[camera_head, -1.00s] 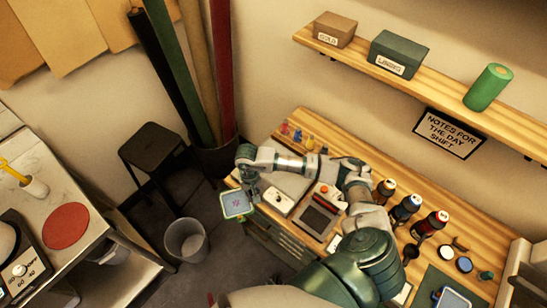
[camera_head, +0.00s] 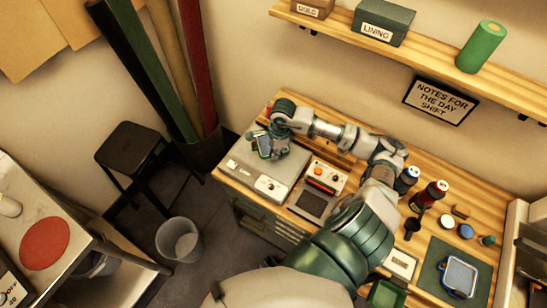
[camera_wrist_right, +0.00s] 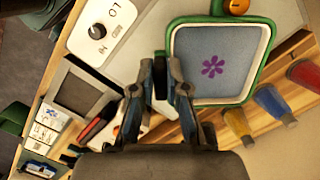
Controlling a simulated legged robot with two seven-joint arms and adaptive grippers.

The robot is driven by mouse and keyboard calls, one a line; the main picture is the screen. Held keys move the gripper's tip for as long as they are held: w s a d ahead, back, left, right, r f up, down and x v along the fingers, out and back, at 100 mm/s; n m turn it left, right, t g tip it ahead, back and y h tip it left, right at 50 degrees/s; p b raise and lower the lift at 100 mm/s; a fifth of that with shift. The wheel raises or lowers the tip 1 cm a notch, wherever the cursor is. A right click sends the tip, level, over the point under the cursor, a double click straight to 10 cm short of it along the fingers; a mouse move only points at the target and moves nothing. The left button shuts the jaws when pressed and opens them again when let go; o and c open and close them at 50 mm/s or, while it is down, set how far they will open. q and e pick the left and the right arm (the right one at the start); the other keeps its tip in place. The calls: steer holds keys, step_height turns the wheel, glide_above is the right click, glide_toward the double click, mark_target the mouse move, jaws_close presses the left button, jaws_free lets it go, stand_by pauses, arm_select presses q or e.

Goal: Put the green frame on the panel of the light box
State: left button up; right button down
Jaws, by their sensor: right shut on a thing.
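The green frame (camera_head: 264,145) holds a pale mesh with a purple flower, clear in the right wrist view (camera_wrist_right: 222,45). My right gripper (camera_head: 272,134) is shut on the frame's edge; its fingers show in the wrist view (camera_wrist_right: 168,78). The light box (camera_head: 238,174) is a flat grey box with a white dial panel at its front, on the left end of the bench. The frame is over the back part of the box. I cannot tell whether it touches the box, and the surface beneath it is hidden. My left gripper is not in view.
Right of the light box stands a device with a dark square plate (camera_head: 311,203). Dark bottles (camera_head: 428,197) stand further right. A blue-rimmed frame (camera_head: 460,276) lies on a green mat. Small coloured bottles (camera_wrist_right: 270,103) are beside the held frame. A shelf hangs above.

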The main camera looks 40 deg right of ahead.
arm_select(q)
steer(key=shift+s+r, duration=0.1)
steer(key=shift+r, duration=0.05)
arm_select(e)
steer(key=shift+d+f, duration=0.1)
steer(key=shift+f, duration=2.15)
steer(key=c, duration=1.2)
jaws_free()
steer(key=r, duration=0.7)
steer(key=shift+s+d+r, duration=0.2)
steer(key=shift+d, duration=0.2)
step_height(320, 180, up, 4)
steer(key=shift+s+d+f, duration=0.1)
steer(key=shift+d, duration=0.05)
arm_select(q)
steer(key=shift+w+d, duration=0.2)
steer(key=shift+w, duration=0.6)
arm_select(e)
steer(key=shift+r, duration=0.4)
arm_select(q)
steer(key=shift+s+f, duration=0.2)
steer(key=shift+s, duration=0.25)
